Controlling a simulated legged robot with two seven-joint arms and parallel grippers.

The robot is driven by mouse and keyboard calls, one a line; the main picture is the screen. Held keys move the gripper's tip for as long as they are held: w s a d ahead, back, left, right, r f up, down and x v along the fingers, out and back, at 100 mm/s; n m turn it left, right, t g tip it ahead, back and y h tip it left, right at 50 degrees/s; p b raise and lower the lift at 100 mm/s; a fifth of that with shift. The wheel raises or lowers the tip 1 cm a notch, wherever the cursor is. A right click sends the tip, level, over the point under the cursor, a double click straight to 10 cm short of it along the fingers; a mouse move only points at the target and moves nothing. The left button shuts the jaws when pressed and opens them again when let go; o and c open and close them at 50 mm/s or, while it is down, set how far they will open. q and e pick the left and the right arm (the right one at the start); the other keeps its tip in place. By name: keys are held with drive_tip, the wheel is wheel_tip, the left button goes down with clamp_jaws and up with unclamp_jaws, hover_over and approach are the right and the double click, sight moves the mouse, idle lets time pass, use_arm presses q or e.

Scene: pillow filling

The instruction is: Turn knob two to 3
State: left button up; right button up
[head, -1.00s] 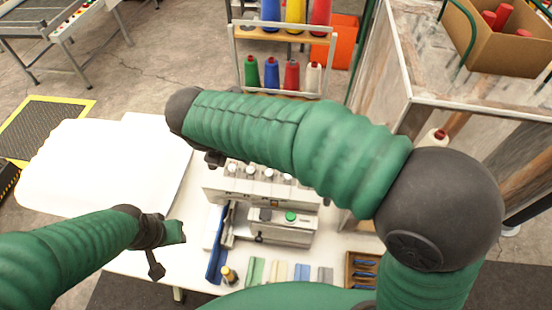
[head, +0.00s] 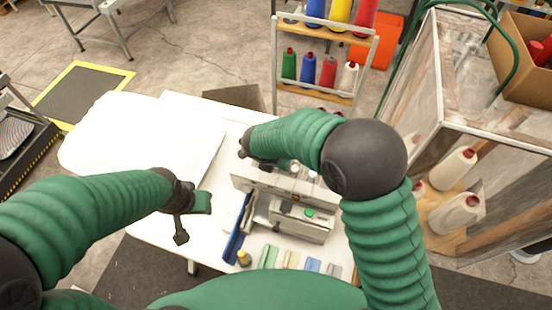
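The grey-white machine (head: 290,190) stands on the white table with a row of small pale knobs along its back upper edge. A knob (head: 294,168) and another to its right show beside my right arm; the others are hidden behind the arm. I cannot read numbers or settings. My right gripper (head: 262,164) points down at the left end of the knob row, mostly hidden by its own wrist, so its opening and contact are unclear. My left gripper (head: 192,219) is open and empty above the table, left of the machine.
A large white pillow (head: 140,145) covers the table's left side. A blue strip (head: 237,230), a small yellow-topped spool (head: 244,258) and coloured swatches (head: 290,260) lie in front of the machine. A thread rack (head: 325,75) stands behind. A wood-and-glass cabinet (head: 440,130) is at right.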

drive_tip(key=shift+f, duration=0.1)
clamp_jaws()
drive_tip(key=shift+m, duration=0.3)
drive_tip(key=m+b, duration=0.1)
drive_tip(key=m, duration=0.1)
drive_tip(key=shift+m+b, duration=0.3)
drive_tip(key=shift+b, duration=0.05)
drive_tip(key=m+b, duration=0.2)
drive_tip(key=m, duration=0.2)
drive_tip(key=shift+m, duration=0.3)
drive_tip(key=m+b, duration=0.2)
drive_tip(key=m, duration=0.2)
drive_tip(key=shift+w+m, duration=0.1)
drive_tip(key=shift+m, duration=0.2)
drive_tip(key=shift+m+g+b, duration=0.4)
drive_tip(key=shift+m+b, duration=0.75)
drive_tip(key=shift+m, duration=0.85)
